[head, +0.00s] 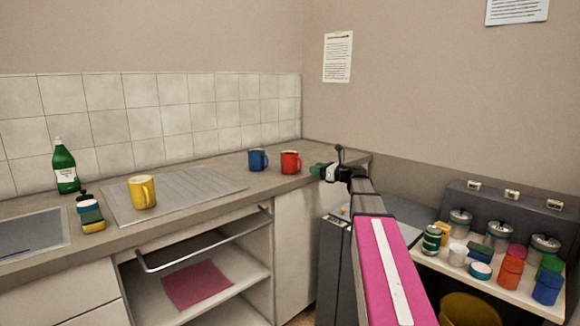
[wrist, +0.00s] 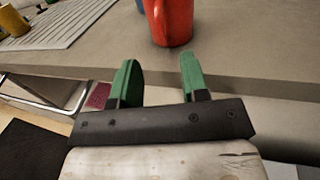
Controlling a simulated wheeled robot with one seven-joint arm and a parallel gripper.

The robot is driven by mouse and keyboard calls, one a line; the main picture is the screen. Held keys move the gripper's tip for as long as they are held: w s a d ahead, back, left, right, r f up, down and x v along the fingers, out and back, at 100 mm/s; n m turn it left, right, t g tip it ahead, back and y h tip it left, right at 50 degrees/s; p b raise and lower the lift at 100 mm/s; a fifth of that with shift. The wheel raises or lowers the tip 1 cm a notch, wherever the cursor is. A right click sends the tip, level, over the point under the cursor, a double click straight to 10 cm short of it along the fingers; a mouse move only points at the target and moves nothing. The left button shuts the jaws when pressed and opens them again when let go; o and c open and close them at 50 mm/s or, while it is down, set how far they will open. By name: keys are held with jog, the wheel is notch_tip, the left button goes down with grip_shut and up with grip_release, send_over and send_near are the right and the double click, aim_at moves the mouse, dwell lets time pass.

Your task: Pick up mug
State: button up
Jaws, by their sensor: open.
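Three mugs stand upright on the grey counter (head: 225,205). The yellow mug (head: 142,192) is on the ribbed drainer at the left. The blue mug (head: 258,160) and the red mug (head: 290,162) stand near the counter's right end. My gripper (head: 318,170) is just right of the red mug in the head view. In the wrist view the green fingers of my gripper (wrist: 156,82) are apart with nothing between them. The red mug (wrist: 172,22) stands beyond the fingertips, not touching them. Its top is cut off by the frame. A bit of the blue mug shows at the top.
A ribbed drainer (head: 205,187), a sink (head: 30,235), a green bottle (head: 65,166) and a small bottle with a sponge occupy the counter's left. A shelf at right holds several jars, cups and a can (head: 432,239). The counter's front edge (wrist: 235,75) lies beneath the fingers in the wrist view.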

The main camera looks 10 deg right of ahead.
aim_at(301, 165)
jog(key=x, duration=0.8)
jog(key=shift+w, duration=0.15)
grip_shut()
